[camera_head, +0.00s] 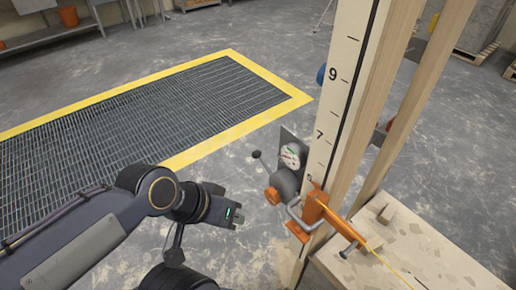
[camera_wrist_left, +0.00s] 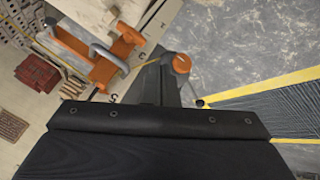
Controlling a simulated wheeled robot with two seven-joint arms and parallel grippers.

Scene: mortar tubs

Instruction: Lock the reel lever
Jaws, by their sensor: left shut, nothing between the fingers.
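A grey reel body (camera_head: 285,182) with an orange knob (camera_head: 272,195) is mounted on the numbered post. A thin lever with a dark ball end (camera_head: 257,154) sticks out from it to the upper left. A bent grey handle (camera_head: 303,217) sits beside an orange bracket (camera_head: 317,208). My left gripper (camera_head: 234,215) is shut and empty, left of the reel and apart from it. In the left wrist view the orange knob (camera_wrist_left: 181,62) shows beyond my gripper body, with a small dark ball (camera_wrist_left: 201,103) near it. My right gripper is out of view.
The pale numbered post (camera_head: 342,90) rises on the right beside wooden uprights. A pale block (camera_head: 395,245) stands at its foot. A floor grate with a yellow border (camera_head: 275,82) lies behind. The floor between my left arm and the grate is clear.

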